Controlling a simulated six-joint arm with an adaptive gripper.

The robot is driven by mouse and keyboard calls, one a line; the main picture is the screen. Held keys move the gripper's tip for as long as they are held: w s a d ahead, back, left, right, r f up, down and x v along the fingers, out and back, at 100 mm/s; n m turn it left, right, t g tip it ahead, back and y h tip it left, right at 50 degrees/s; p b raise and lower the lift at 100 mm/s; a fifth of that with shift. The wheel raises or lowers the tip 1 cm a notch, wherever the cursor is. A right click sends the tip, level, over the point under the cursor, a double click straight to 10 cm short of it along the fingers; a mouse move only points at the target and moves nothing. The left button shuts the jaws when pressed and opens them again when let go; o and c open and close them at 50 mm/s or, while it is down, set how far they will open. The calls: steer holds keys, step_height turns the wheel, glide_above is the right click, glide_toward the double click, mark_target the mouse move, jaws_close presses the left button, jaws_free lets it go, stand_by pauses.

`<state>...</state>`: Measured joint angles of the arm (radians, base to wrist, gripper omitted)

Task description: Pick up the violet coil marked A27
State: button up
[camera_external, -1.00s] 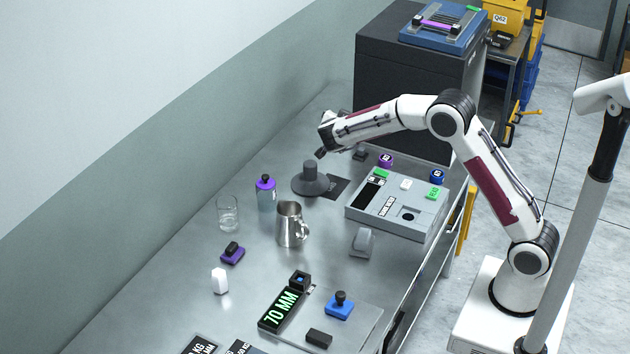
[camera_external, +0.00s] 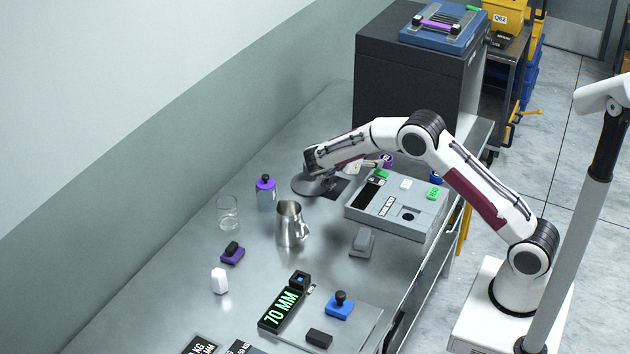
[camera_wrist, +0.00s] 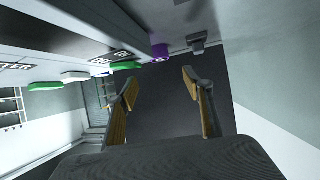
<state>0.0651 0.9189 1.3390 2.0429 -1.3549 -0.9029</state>
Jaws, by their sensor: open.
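A small round violet coil (camera_external: 387,160) with a white label stands on the steel bench behind the grey control box, beside the dark cabinet. The label is too small to read. It also shows in the wrist view, upper middle (camera_wrist: 160,52), beyond the box edge. My gripper (camera_wrist: 160,80) is open and empty, its two fingers pointing toward the dark cabinet side. The coil is apart from the fingers, above the gap between them in the wrist picture.
The grey control box (camera_external: 424,220) with green and white buttons is close to my gripper. The dark cabinet (camera_external: 400,103) blocks the far end. A blue coil (camera_external: 436,178) is partly hidden by my arm.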

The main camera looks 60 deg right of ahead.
mark_target(385, 159)
steer(key=shift+x, duration=3.4)
steer(key=shift+d, duration=0.1)
steer(key=shift+x, duration=2.5)
steer(key=shift+f, duration=0.1)
steer(key=c, duration=1.1)
